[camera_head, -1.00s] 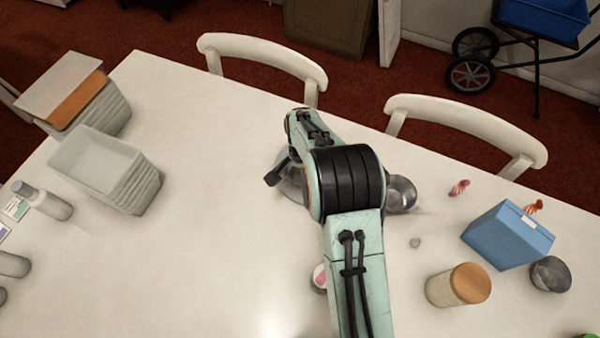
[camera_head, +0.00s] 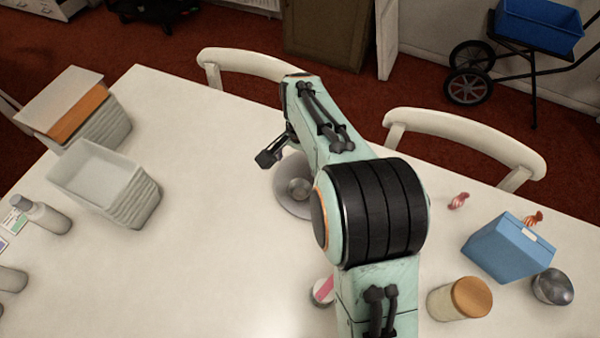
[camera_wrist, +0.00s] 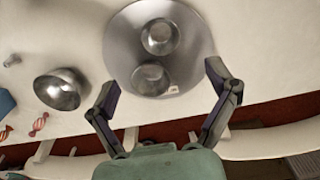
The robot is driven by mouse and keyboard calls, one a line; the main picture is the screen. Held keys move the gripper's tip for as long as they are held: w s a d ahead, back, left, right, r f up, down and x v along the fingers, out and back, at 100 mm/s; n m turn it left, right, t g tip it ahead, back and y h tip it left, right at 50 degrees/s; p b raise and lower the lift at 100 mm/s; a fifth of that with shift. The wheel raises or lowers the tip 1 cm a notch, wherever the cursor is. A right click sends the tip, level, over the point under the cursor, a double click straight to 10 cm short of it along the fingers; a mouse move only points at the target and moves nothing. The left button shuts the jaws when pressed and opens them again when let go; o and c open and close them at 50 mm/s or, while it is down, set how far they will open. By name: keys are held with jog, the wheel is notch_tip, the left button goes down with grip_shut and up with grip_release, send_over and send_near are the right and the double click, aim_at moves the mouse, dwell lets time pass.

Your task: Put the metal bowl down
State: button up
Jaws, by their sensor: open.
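A round grey metal turntable (camera_wrist: 125,48) lies on the table, and part of it shows in the head view (camera_head: 286,199). Two small round metal bowls stand on it in the wrist view: one nearer my gripper (camera_wrist: 150,79) and one farther away (camera_wrist: 160,37). In the head view one metal bowl (camera_head: 298,188) shows on the turntable; my arm hides the area beside it. A larger metal bowl (camera_wrist: 60,90) sits on the table, left of the turntable in the wrist view. My gripper (camera_wrist: 163,76) is open above the turntable's edge, its fingers apart and holding nothing.
A blue box (camera_head: 508,247), a wooden-lidded jar (camera_head: 460,298), a dark metallic round thing (camera_head: 552,287) and wrapped candies (camera_head: 458,200) are at the right. A grey basket (camera_head: 105,183) and bottles (camera_head: 42,214) stand at the left. White chairs (camera_head: 465,140) line the far edge. The left-middle table is clear.

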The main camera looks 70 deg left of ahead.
jog(key=shift+r, duration=0.45)
jog(key=shift+w, duration=0.1)
jog(key=w+d+r+m, duration=0.2)
jog(key=w+d+r, duration=0.4)
jog(key=w+d, duration=0.35)
jog(key=w+d+r+m, duration=0.1)
jog(key=w+d+r, duration=0.15)
jog(key=d, duration=0.55)
jog(key=w+d+r+m, duration=0.1)
jog(key=w+d+r, duration=0.15)
jog(key=d, duration=0.65)
jog(key=s+d+m, duration=0.2)
jog(key=s+d, duration=0.3)
jog(key=d, duration=0.4)
jog(key=s+d+m, duration=0.1)
jog(key=s+d, duration=0.5)
jog(key=d, duration=0.2)
jog(key=shift+s+d+f+m+y, duration=0.15)
jog(key=shift+s+d+m+y, duration=0.1)
jog(key=shift+d+m+y, duration=0.15)
